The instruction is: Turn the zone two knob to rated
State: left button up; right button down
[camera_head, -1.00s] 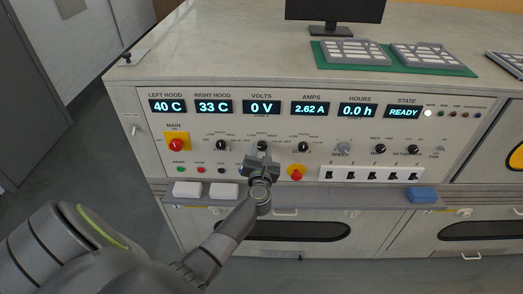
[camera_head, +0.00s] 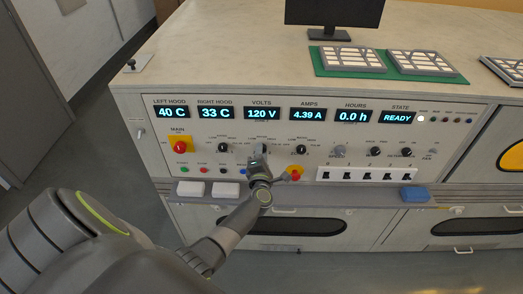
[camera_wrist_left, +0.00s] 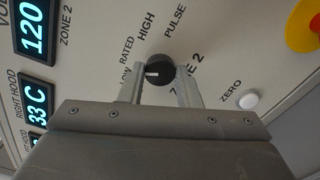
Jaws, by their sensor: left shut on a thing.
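The black zone two knob (camera_wrist_left: 159,70) sits between the two fingers of my left gripper (camera_wrist_left: 160,84) in the left wrist view. The fingers are shut on its sides. Its white pointer mark faces left in that view, on the side of the LOW and RATED labels; the exact setting is hard to tell. In the head view my left gripper (camera_head: 259,155) is at the panel and hides most of this knob. The volts display (camera_head: 262,114) reads 120 V, and the wrist view shows 120 beside ZONE 2. My right gripper is not in view.
Similar black knobs stand at left (camera_head: 222,148) and right (camera_head: 301,150) of the gripper. A red and yellow button (camera_head: 295,174) is close at lower right. The main switch (camera_head: 180,147) is farther left. A ledge (camera_head: 300,192) with white blocks and a blue block (camera_head: 414,194) runs below.

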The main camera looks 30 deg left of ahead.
pick_arm(q)
jog(key=shift+r+m+p, duration=0.1)
jog(key=shift+m+p, duration=0.9)
jog(key=shift+m, duration=1.2)
jog(key=o, duration=1)
jog(key=b+v, duration=0.2)
jog(key=v, duration=1.5)
jog(key=shift+s, duration=0.2)
